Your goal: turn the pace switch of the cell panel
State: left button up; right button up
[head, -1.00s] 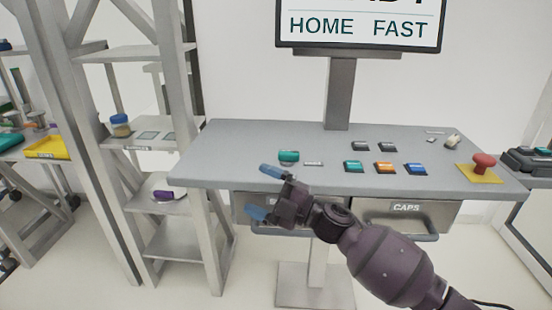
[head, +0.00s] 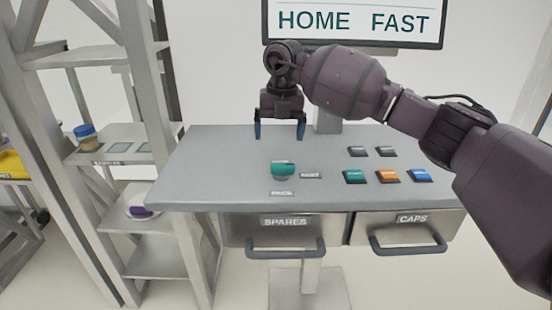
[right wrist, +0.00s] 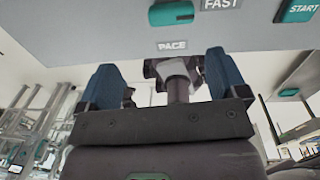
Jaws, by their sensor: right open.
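The pace switch (head: 283,170) is a teal knob on the grey panel top (head: 225,160), with a FAST label (head: 311,175) at its right and a PACE label (head: 282,193) in front. My right gripper (head: 279,134) points down, open and empty, and appears just beyond the knob, apart from it. The screen (head: 352,22) reads HOME and FAST. My left gripper is not in view.
Teal (head: 355,177), orange (head: 388,176) and blue (head: 419,175) buttons sit right of the knob, with two dark ones behind. Drawers marked SPARES (head: 285,232) and CAPS (head: 405,229) are below. A shelf rack (head: 115,150) stands left. My right arm hides the panel's right end.

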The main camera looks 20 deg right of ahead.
aim_at(283, 164)
jog(key=shift+h, duration=0.4)
jog(key=f, duration=0.5)
jog(key=d+f, duration=0.1)
jog(key=f, duration=0.2)
jog(key=shift+w+b, duration=0.15)
jog(key=shift+b, duration=0.15)
jog(key=shift+d+f, duration=0.1)
jog(key=shift+f, duration=0.85)
jog(key=shift+c, duration=0.3)
jog(key=c, duration=0.9)
